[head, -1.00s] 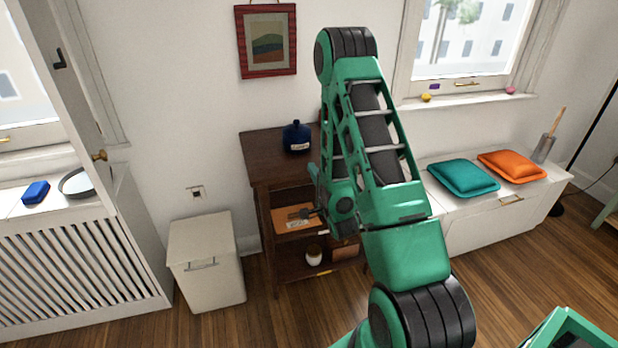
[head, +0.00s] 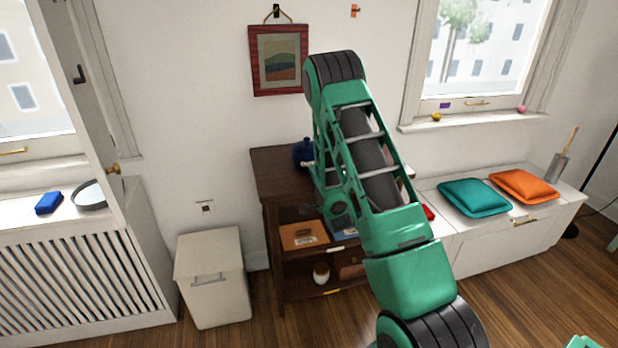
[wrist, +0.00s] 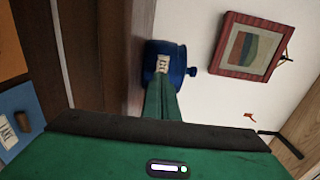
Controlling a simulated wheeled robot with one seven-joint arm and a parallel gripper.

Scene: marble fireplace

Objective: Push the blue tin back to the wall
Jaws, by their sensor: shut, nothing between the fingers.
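The blue tin (head: 303,152) stands on the top of a dark wooden cabinet (head: 280,172), near the wall. My arm partly covers it in the head view. In the wrist view, which is turned on its side, the blue tin (wrist: 177,58) shows its pale label and short neck. My gripper (wrist: 162,92) is shut and empty, its green fingers pointing at the tin and overlapping its lower part in the picture. I cannot tell whether they touch it. In the head view the fingers are hidden behind my arm.
A framed picture (head: 280,58) hangs on the wall (head: 190,100) above the cabinet. A pale bin (head: 212,278) stands left, a white bench (head: 490,240) with cushions right.

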